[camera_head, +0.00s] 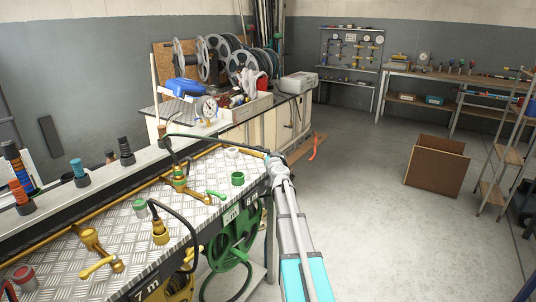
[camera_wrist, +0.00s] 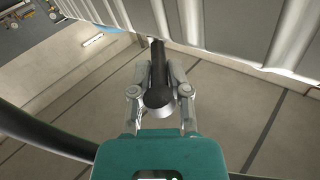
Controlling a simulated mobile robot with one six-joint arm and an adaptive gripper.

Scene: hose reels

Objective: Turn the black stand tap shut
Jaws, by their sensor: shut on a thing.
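My gripper (camera_head: 272,158) is beyond the far right end of the checkered metal bench top, at the end of my outstretched arm. In the wrist view its two fingers (camera_wrist: 159,76) are closed on a black bar (camera_wrist: 158,96) with a rounded near end. The bar runs away between the fingers towards a pale ribbed surface. I cannot tell whether this bar is the handle of the black stand tap. In the head view the gripper hides what it holds, and no black tap body shows clearly.
A black hose (camera_head: 215,140) arches over the bench to near my gripper. A brass tap with a green handle (camera_head: 195,195), a yellow tap (camera_head: 95,252) and green and yellow hose reels are nearby. A brown board box (camera_head: 436,165) stands on the open floor at right.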

